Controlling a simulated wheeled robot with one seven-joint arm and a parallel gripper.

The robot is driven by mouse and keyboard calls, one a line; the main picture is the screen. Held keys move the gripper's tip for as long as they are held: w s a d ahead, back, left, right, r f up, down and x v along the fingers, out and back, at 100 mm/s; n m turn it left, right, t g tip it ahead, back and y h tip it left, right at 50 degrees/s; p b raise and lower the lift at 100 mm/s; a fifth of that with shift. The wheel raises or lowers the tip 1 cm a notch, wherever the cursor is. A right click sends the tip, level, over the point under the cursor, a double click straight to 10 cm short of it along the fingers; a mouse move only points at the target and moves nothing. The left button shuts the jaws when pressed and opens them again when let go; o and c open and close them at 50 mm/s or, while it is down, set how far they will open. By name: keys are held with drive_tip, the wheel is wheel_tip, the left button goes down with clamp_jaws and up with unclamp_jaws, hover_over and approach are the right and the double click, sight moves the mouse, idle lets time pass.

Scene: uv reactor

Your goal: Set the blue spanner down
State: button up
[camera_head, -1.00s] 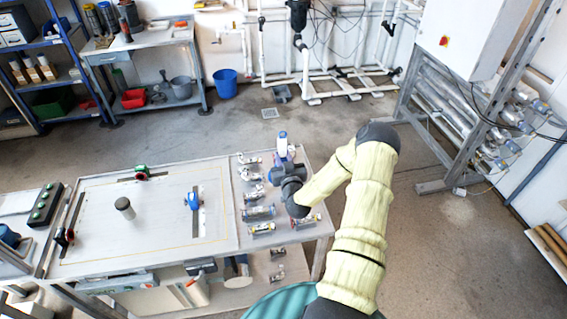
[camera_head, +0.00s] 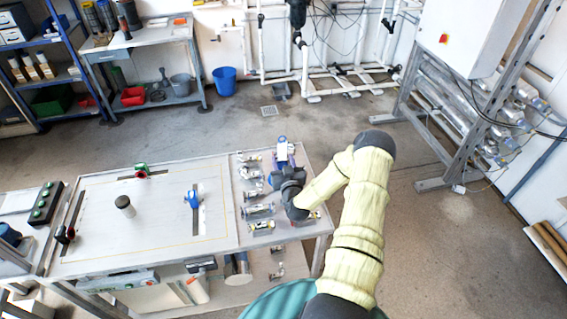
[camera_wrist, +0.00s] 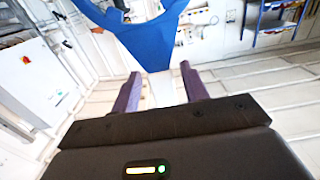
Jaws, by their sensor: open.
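The blue spanner (camera_wrist: 150,38) fills the top middle of the wrist view, with a large curved opening cut off by the frame edge. Its narrow end lies just past and between my fingertips. My gripper (camera_wrist: 161,84) is open, with a purple finger on each side and a pale gap between them. In the head view my gripper (camera_head: 285,163) is over the far part of the table's right-hand section. A small blue and white piece (camera_head: 282,148) shows at its fingers; I cannot tell if it is the spanner. Contact between fingers and spanner cannot be made out.
Several metal fittings (camera_head: 257,211) stand in a row on the table's right section, close to my gripper. A blue-handled part (camera_head: 192,199) and a dark cylinder (camera_head: 125,206) stand on the grey worktop (camera_head: 95,225). Open floor lies behind the table.

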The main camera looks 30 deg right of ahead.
drive_tip(key=shift+s+r, duration=0.1)
drive_tip(key=b+v, duration=0.4)
drive_tip(key=v, duration=0.7)
drive_tip(key=shift+s, duration=0.35)
drive_tip(key=shift+a+r, duration=0.1)
drive_tip(key=shift+a, duration=0.1)
drive_tip(key=w+a+r+n+g+y, duration=0.2)
drive_tip(key=a+n+g+y, duration=0.45)
drive_tip(key=a, duration=0.35)
drive_tip(key=s+a+r+m+g, duration=0.1)
drive_tip(key=s+a+r+g, duration=0.2)
drive_tip(key=s+r, duration=0.3)
drive_tip(key=s+a+r+m+g+h, duration=0.1)
drive_tip(key=s+a+r+g, duration=0.3)
drive_tip(key=s, duration=0.7)
drive_tip(key=shift+r+m+g, duration=0.65)
drive_tip(key=shift+r, duration=0.3)
